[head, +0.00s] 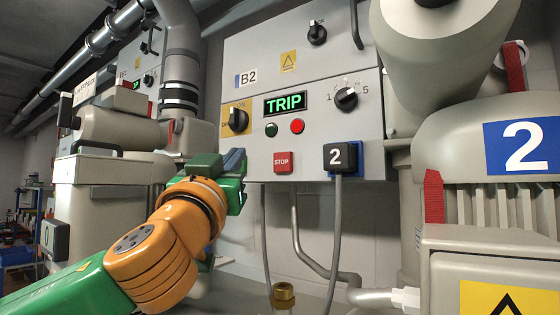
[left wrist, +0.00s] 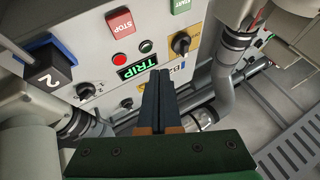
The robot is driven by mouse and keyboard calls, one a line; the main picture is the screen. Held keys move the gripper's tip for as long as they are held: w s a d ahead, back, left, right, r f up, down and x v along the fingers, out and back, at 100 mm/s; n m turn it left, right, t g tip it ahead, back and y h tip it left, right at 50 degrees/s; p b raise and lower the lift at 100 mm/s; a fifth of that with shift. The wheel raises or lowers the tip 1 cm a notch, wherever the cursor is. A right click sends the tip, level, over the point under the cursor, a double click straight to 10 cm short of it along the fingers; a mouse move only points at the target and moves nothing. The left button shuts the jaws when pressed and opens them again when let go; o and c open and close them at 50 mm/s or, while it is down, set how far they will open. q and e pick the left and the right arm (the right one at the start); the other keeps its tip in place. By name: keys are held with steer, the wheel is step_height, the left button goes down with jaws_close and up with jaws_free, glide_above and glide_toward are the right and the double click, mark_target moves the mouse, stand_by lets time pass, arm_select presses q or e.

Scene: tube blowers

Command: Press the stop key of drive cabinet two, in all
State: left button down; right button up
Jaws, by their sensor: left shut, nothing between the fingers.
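The grey drive cabinet (head: 330,85) carries the label B2, a green TRIP display (head: 285,103), and a red STOP key (head: 283,161) low on its front. In the left wrist view the STOP key (left wrist: 120,19) is at the top, beside a green START key (left wrist: 180,5). The START key is hidden behind my left gripper in the head view. My left gripper (head: 236,159) is shut and empty, left of the STOP key and apart from it in the picture. Its fingers show in the left wrist view (left wrist: 158,100), below the TRIP display. My right gripper is not in view.
A black box marked 2 (head: 339,157) with a hanging cable sits right of the STOP key. Rotary knobs (head: 346,98) and lamps (head: 297,126) are above. A large blower marked 2 (head: 485,140) stands at the right. Pipes and another blower (head: 115,127) are at the left.

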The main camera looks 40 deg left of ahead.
arm_select(q)
steer(key=p, duration=0.3)
glide_toward(276, 156)
step_height(276, 156, up, 3)
steer(key=w+a, duration=0.2)
steer(key=shift+w+a+f, duration=0.15)
steer(key=shift+w+a, duration=0.05)
steer(key=shift+w, duration=0.55)
steer(key=shift+s, duration=0.15)
stand_by(0.9)
steer(key=shift+w+a, duration=0.1)
steer(key=shift+w, duration=0.4)
